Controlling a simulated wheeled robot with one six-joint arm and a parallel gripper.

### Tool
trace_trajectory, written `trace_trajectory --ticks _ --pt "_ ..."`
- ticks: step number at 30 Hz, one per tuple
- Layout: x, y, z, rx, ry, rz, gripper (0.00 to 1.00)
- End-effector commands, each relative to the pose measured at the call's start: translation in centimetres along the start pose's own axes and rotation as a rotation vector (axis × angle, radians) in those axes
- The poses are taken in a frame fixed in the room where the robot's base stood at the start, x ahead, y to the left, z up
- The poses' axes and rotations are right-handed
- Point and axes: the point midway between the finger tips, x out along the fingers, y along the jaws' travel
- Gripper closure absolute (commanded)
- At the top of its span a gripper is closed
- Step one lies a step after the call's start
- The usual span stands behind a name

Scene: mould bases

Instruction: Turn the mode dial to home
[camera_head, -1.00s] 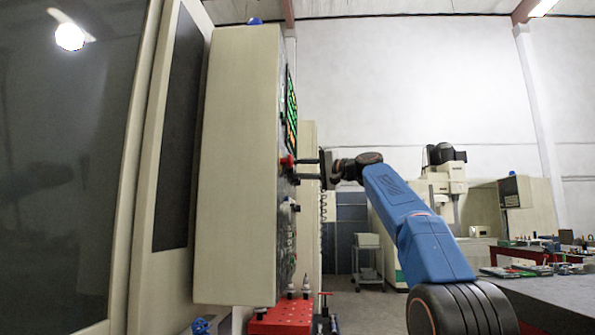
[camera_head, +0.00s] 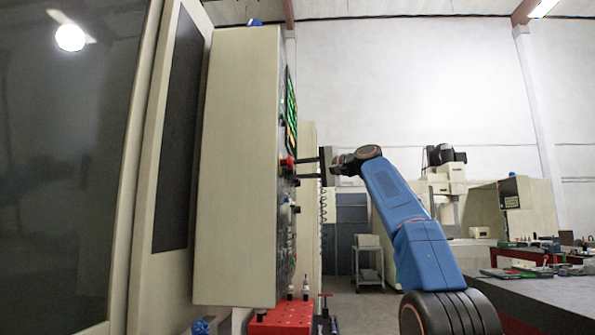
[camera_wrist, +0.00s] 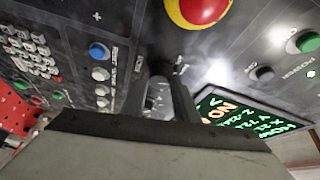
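The control panel (camera_head: 288,225) is seen nearly edge-on in the head view, on the right side of a tall beige cabinet. My gripper (camera_head: 296,169) reaches it from the right, with two dark fingers apart, one above the other, and tips close to the panel. In the wrist view my gripper (camera_wrist: 158,76) is open, its fingers on either side of a pale metallic part (camera_wrist: 155,98) that appears to be the mode dial. The fingers and gripper body hide much of it. I cannot tell its setting or whether the fingers touch it.
A red emergency button (camera_wrist: 198,8) on a yellow ring sits close above the fingers. A blue button (camera_wrist: 98,52), several small white buttons and a keypad lie left. A lit screen (camera_wrist: 240,118) and green button (camera_wrist: 306,41) lie right. A red perforated table (camera_head: 283,318) stands below the panel.

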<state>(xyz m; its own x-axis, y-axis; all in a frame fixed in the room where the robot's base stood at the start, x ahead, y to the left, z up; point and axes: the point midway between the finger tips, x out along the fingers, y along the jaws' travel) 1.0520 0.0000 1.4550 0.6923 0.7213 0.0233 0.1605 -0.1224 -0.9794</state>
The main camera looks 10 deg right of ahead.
Motion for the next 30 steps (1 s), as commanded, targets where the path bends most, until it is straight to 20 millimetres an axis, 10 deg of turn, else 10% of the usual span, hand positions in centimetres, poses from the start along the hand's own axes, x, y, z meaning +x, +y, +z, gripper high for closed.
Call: trace_trajectory --ticks 17,30 --pt "-1.2 -0.1 0.0 0.001 0.001 0.000 0.55" --pt "-8.8 0.0 0.0 0.000 0.003 0.001 0.55"
